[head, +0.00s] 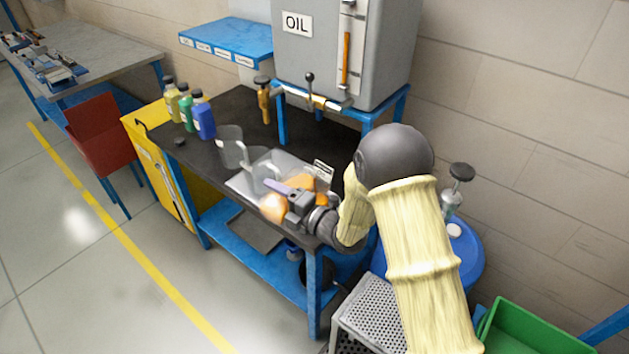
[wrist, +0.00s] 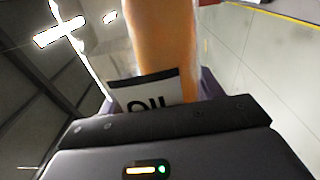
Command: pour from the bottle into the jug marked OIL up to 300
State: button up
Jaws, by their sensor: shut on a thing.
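My gripper (head: 281,189) is over the front right of the dark bench. It is shut on an orange bottle (head: 272,207), which also fills the middle of the wrist view (wrist: 163,45). The bottle carries a white, dark-edged label (wrist: 148,92), partly hidden by my gripper, with lettering that looks like OIL. A clear jug (head: 263,172) stands on a pale tray (head: 240,184), close behind my gripper and partly hidden. A second clear jug (head: 231,148) stands farther left. I cannot read a mark or a level on either jug, nor tell whether liquid is flowing.
Yellow, green and blue bottles (head: 203,116) stand at the bench's left end. A small sign (head: 323,172) stands behind my gripper. A grey tank marked OIL (head: 330,45) is at the back. A blue drum (head: 463,255) and green crate (head: 525,330) are at right.

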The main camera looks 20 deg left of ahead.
jog(key=shift+w+r+m, duration=0.1)
jog(key=shift+r+m, duration=0.3)
jog(key=shift+m, duration=0.1)
dwell(2.5)
jog(key=shift+f+n, duration=0.35)
jog(key=shift+n, duration=0.15)
jog(key=shift+f+n+p, duration=0.1)
jog(key=shift+n+p, duration=0.2)
jog(key=shift+n, duration=0.3)
jog(key=f+n+b, duration=0.1)
jog(key=s+f+n+b, duration=0.1)
jog(key=f, duration=0.1)
jog(key=shift+a, duration=0.15)
jog(key=shift+f+b, duration=0.2)
jog(key=shift+b, duration=0.25)
jog(key=shift+n, duration=0.3)
jog(key=shift+r, duration=0.2)
jog(key=shift+f+b, duration=0.15)
jog(key=shift+b, duration=0.15)
